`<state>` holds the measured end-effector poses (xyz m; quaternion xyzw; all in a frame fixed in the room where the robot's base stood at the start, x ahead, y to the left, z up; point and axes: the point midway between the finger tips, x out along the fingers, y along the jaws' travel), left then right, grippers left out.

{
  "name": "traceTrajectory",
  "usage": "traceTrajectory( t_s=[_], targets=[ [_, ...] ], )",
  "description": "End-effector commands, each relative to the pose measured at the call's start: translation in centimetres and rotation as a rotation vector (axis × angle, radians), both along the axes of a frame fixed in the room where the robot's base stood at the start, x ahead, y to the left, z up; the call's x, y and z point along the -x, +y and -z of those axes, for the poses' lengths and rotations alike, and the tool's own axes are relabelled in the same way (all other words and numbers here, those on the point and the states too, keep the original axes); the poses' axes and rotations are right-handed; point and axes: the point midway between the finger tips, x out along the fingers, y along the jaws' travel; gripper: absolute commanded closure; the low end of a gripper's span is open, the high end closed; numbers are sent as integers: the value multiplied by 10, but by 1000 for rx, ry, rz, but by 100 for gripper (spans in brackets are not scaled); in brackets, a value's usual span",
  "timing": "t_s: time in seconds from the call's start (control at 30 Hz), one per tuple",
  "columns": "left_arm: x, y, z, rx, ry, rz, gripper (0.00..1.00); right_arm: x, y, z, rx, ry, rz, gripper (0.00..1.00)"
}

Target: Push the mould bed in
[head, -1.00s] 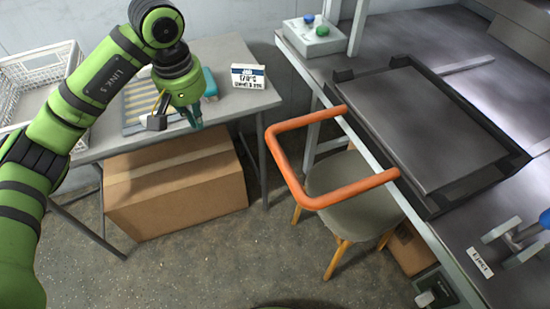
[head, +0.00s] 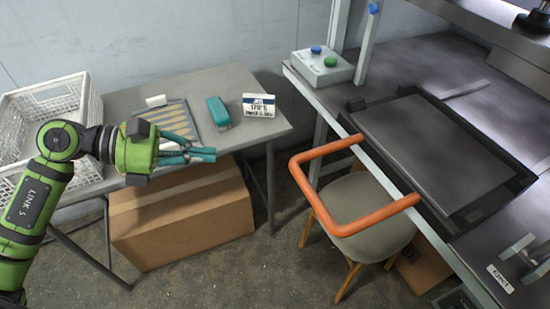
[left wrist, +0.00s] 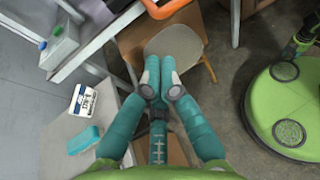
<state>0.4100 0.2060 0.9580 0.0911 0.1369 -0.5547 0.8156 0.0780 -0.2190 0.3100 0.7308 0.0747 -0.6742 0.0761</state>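The mould bed (head: 428,145) is a flat dark plate in a black frame on the grey press table. An orange U-shaped handle (head: 318,203) sticks out from it past the table's front edge; part of it also shows in the left wrist view (left wrist: 98,70). My left gripper (head: 210,154) has teal fingers and hangs left of the handle, in front of the side table, touching nothing. In the left wrist view its fingertips (left wrist: 160,72) are together with nothing between them.
A stool (head: 370,215) stands under the handle. The button box (head: 322,66) has blue and green buttons. The side table (head: 270,125) bears a white crate (head: 60,97), a teal object (head: 218,111) and a sign card (head: 259,105). A cardboard box (head: 185,222) stands below.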

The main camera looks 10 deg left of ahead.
Motion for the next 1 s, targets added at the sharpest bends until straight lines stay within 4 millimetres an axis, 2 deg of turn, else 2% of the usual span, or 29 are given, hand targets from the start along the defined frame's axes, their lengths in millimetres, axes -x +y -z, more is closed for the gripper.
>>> traceTrajectory(
  t_s=[0.2, 0.4, 0.6, 0.8, 1.0],
  targets=[
    [-12, -33, 8, 4, -1, 5, 100, -10, -5, -15, 6, -17, -2, 60],
    [-27, -72, 22, 5, -2, 5, 100, -10, -6, -28, 6, -19, -2, 60],
    [-39, -103, 34, 2, -1, 4, 100, -10, -5, -39, 6, -18, -2, 60],
    [-45, -117, 43, -2, -1, 4, 100, -9, -5, -43, 6, -16, -2, 60],
    [-46, -119, 45, -3, -3, 4, 100, -7, -5, -43, 5, -13, -1, 60]
  ],
)
